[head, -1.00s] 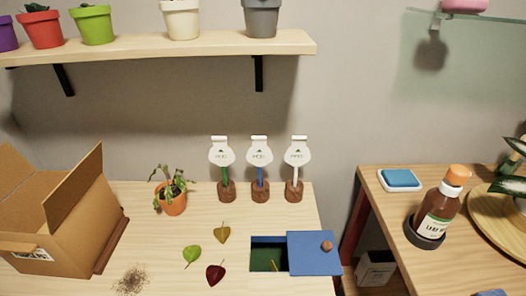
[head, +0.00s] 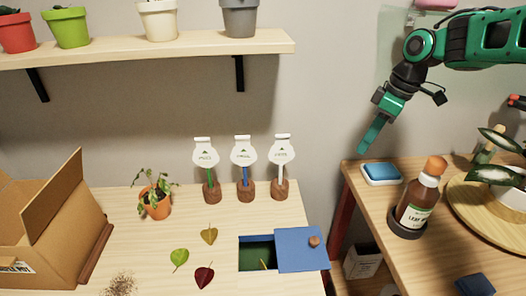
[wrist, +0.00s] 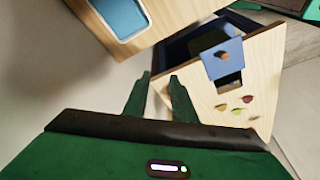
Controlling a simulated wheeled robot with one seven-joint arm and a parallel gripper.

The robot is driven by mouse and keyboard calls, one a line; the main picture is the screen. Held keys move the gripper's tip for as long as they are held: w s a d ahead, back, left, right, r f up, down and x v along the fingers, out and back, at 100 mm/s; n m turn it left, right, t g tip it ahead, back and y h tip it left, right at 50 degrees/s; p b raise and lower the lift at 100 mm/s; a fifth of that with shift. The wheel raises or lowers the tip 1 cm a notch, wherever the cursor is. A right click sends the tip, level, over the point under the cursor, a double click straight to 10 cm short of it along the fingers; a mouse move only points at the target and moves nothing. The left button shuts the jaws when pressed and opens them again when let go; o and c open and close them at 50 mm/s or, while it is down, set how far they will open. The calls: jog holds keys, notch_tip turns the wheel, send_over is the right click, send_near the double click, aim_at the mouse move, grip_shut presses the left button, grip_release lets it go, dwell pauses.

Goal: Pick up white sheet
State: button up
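No plain white sheet is clear to me. White candidates are the three white tags on stakes: one on a green stake (head: 206,152), one on a blue stake (head: 243,151) and one on a white stake (head: 281,149), upright in brown bases on the left table. A whitish box-like thing (head: 362,262) sits low between the tables, partly hidden. My gripper (head: 369,136) hangs in the air above the right table's back left corner, apart from all of these. In the wrist view my gripper (wrist: 159,77) shows two green fingers apart with nothing between them.
Right table: blue sponge in a white dish (head: 381,173), brown bottle (head: 417,201), round wooden tray (head: 462,211). Left table: cardboard box (head: 48,228), potted plant (head: 156,203), several leaves, blue lid (head: 300,250) beside an opening. A shelf (head: 150,49) hangs above.

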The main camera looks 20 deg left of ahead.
aim_at(246, 145)
jog(key=shift+s+a+f+n+g+y, duration=0.25)
jog(key=shift+s+a+f+n, duration=0.9)
jog(key=shift+a, duration=3.6)
jog(key=shift+s+a+f+n+g+y, duration=0.1)
jog(key=shift+s+a+f+n+g, duration=1.05)
jog(key=shift+a, duration=3.6)
jog(key=shift+s+a+f+n+t+y, duration=0.25)
jog(key=shift+s+a+n, duration=1.6)
jog(key=shift+a, duration=2.9)
jog(key=shift+m, duration=0.35)
jog(key=s+a, duration=0.1)
jog(key=s+a+f, duration=0.1)
jog(key=a, duration=0.1)
jog(key=shift+s+a+f, duration=0.1)
jog(key=shift+s+a, duration=0.05)
jog(key=shift+s, duration=0.1)
jog(key=shift+f, duration=0.1)
grip_shut()
